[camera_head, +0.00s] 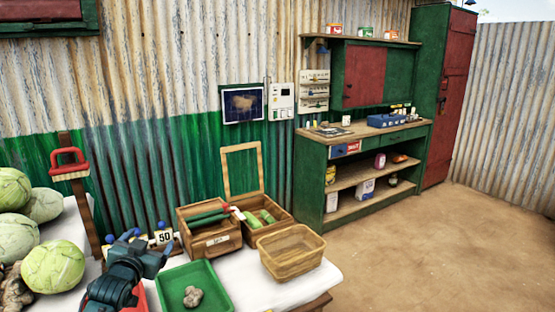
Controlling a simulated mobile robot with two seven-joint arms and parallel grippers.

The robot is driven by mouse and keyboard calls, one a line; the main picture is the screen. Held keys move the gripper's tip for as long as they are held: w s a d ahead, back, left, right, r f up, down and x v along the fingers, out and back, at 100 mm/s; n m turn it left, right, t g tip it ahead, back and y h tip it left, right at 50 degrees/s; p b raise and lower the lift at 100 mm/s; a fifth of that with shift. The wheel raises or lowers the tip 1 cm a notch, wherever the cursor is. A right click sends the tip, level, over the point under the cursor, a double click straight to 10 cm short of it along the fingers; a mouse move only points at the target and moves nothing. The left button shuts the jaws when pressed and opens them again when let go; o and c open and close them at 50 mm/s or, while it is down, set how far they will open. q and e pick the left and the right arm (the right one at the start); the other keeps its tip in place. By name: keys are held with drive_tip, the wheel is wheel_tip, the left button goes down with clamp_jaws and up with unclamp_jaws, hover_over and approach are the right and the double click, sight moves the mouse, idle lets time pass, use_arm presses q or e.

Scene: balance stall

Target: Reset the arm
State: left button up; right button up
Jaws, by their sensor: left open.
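My left arm comes in from the bottom left. Its dark gripper (150,244) is open and seems empty, over the left part of the white-covered table (262,294). It is beside the green tray (227,285) and in front of a small sign reading 50 (164,237). Whether it touches anything is hard to tell. My right gripper is out of view.
A lumpy beige piece (193,296) lies in the tray. An open wooden box (211,241) with green items and a wicker basket (291,252) stand right of it. Cabbages (53,268) crowd the left. The floor (430,255) at right is clear.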

use_arm(q)
drive_tip(key=s+d+f+m+g+h, duration=0.1)
drive_tip(key=s+d+f+g+h, duration=0.1)
drive_tip(key=s+d+f, duration=0.55)
drive_tip(key=s+d+f+g+h, duration=0.1)
drive_tip(key=s+d+f, duration=0.3)
drive_tip(key=s+f, duration=0.65)
drive_tip(key=s+d+f+g, duration=0.1)
drive_tip(key=s+d, duration=0.2)
drive_tip(key=s, duration=0.6)
drive_tip(key=s+d+f+n+g+h, duration=0.1)
drive_tip(key=s+d, duration=0.2)
drive_tip(key=s, duration=0.6)
drive_tip(key=shift+s+d+g+h, duration=0.3)
drive_tip(key=shift+d+g, duration=0.05)
drive_tip(key=shift+g, duration=0.05)
